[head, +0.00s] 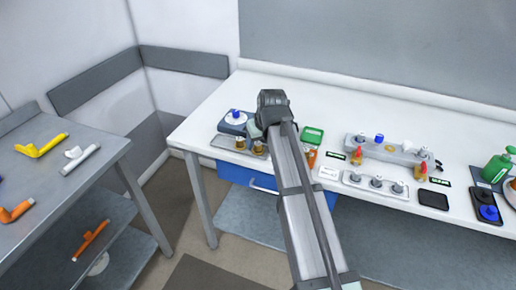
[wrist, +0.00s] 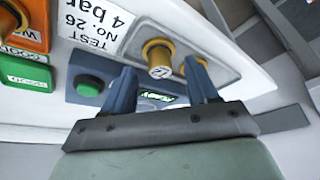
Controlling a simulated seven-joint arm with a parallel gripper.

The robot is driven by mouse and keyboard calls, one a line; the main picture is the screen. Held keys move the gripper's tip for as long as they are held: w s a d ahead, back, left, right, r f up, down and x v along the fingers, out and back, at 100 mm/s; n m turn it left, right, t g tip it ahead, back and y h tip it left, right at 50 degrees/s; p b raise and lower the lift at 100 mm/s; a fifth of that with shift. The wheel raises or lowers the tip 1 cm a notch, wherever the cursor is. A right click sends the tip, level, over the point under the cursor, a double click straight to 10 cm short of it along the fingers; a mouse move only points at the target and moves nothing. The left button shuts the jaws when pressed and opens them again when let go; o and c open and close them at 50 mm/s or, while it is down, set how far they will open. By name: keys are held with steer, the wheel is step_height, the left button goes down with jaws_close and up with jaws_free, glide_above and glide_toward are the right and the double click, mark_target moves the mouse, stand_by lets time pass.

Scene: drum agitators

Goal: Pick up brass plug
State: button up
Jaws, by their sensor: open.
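Two brass plugs stand on a grey tray (head: 222,147) at the left end of the white bench: one brass plug (head: 240,143) on the left and another brass plug (head: 258,148) beside my arm. In the wrist view, a brass plug (wrist: 158,55) with a pale marked end shows beyond and between the fingers. A second brass plug (wrist: 202,63) is partly hidden behind the right finger. My gripper (wrist: 160,82) is open, with nothing between its fingers. In the head view, my arm hides most of the gripper near the tray.
A device with a blue knob (head: 235,115) stands behind the tray. A side table (head: 60,170) holds pipe pieces.

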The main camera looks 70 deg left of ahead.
steer(key=shift+a+f, duration=0.25)
steer(key=shift+f, duration=0.3)
jaws_close()
